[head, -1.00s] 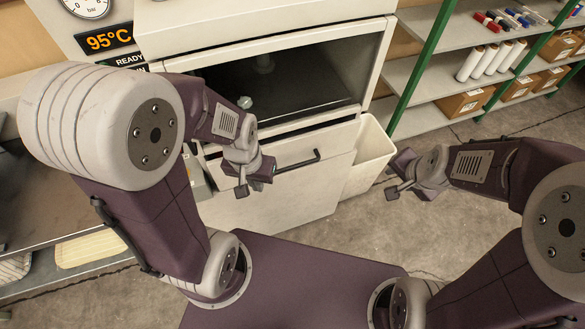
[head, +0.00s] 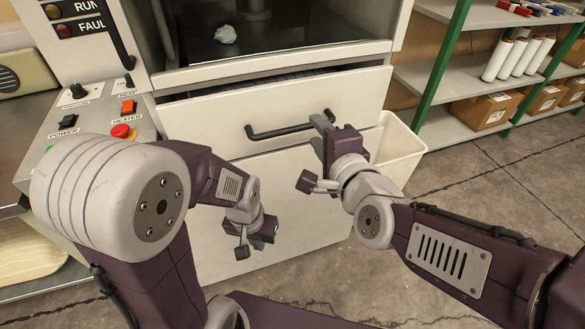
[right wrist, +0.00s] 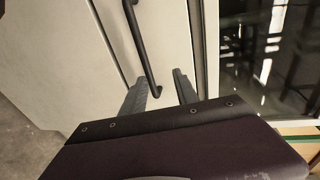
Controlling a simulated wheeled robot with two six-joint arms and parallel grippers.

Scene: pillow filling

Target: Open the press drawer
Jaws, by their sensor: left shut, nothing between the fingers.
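The press drawer (head: 225,112) has a pale front with a black bar handle (head: 280,132) across it. A thin dark gap shows along its top edge. My right gripper (head: 316,152) is open at the right end of the handle. In the right wrist view the handle (right wrist: 139,40) runs down between the two spread fingers (right wrist: 160,85), with space on both sides; I cannot tell whether either finger touches it. My left gripper (head: 256,236) is shut and empty, low in front of the drawer front, below the handle.
The press chamber (head: 290,30) above the drawer holds a small white lump (head: 225,34). A control panel (head: 95,112) with switches and a red button is at the left. A white bin (head: 402,150) stands right of the drawer, near my right wrist. Shelves (head: 455,72) are further right.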

